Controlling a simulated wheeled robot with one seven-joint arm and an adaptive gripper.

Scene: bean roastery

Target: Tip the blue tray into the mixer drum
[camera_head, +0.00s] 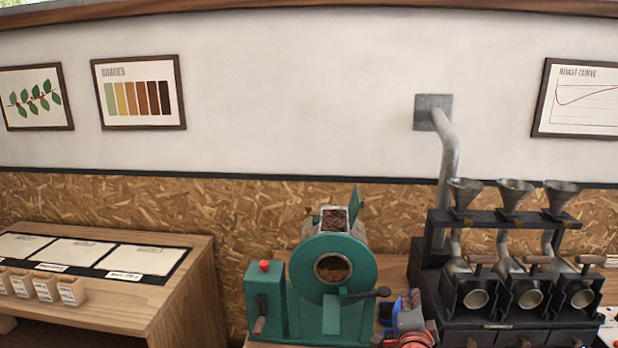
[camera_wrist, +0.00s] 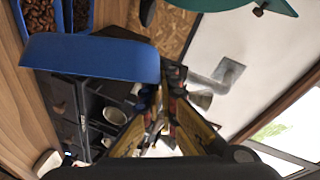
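A teal machine with a round drum front (camera_head: 333,268) stands on the counter in the head view. Brown material shows in its round opening, and dark beans show in the open top (camera_head: 334,218). A small blue tray with dark contents (camera_head: 385,312) is partly visible to its right. In the wrist view, a blue panel (camera_wrist: 90,56) lies at upper left, with blue-walled compartments of brown and dark beans above it. My gripper (camera_wrist: 164,86) has its fingertips close together at the panel's right end. Whether they grip it is unclear.
A black stand with several metal funnels and chutes (camera_head: 515,260) rises close on the right. A black crank handle (camera_head: 383,291) sticks out from the teal machine. A wooden table (camera_head: 180,270) with pale panels and small boxes is at left.

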